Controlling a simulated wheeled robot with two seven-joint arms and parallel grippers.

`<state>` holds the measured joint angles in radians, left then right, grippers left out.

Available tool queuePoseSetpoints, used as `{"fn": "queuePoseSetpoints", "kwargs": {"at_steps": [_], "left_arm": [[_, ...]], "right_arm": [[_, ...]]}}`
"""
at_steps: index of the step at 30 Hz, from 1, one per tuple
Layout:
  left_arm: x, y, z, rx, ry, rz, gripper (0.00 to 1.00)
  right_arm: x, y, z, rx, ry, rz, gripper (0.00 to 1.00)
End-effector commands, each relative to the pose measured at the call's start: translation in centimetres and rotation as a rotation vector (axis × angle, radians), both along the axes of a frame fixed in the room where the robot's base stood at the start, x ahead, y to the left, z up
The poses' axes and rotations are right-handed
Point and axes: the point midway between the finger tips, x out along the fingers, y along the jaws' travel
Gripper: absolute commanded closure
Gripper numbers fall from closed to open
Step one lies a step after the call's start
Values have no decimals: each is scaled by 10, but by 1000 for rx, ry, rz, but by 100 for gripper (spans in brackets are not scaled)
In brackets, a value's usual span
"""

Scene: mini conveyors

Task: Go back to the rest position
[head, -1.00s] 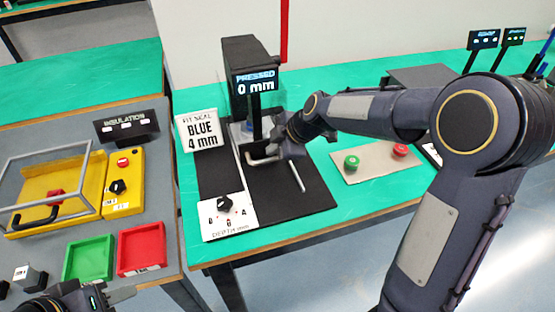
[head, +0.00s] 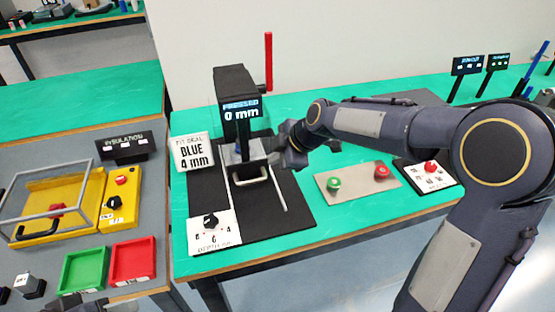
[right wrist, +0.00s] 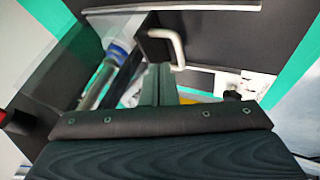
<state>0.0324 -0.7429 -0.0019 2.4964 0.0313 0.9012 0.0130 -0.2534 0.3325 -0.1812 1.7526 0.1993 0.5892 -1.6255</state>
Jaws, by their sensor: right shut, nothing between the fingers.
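My right gripper (head: 272,158) is shut and empty. It hangs just right of the black press (head: 236,85), above the black base plate, apart from the pale bar handle (head: 250,174). In the right wrist view its fingers (right wrist: 157,85) are together, with the handle (right wrist: 170,45) and a blue-and-silver cylindrical part (right wrist: 100,80) beyond them. The press display reads "PRESSED 0 mm" and its red lever (head: 268,60) stands upright. Of my left gripper only a grey tip (head: 122,304) shows at the bottom edge; its jaws cannot be judged.
A plate with green and red buttons (head: 358,182) lies right of the press, under my right forearm. A dial panel (head: 212,232) is in front. At left are a yellow framed station (head: 60,205), green tray (head: 63,290) and red tray (head: 114,278).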

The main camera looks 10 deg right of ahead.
Motion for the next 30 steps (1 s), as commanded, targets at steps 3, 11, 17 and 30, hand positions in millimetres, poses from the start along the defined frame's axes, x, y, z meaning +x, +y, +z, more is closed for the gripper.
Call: {"fn": "queuePoseSetpoints", "kwargs": {"at_steps": [3, 11, 17, 30], "left_arm": [[0, 0, 4, 0, 0, 0, 64], [0, 0, 7, 0, 0, 0, 64], [0, 0, 16, 0, 0, 0, 64], [0, 0, 30, 0, 0, 0, 64]], "right_arm": [[-1, 1, 7, -1, 1, 2, 100], [-22, -11, 21, 57, 43, -89, 100], [-112, -48, 57, 281, 223, -465, 100], [-287, -67, 39, 661, 550, -1277, 100]]}}
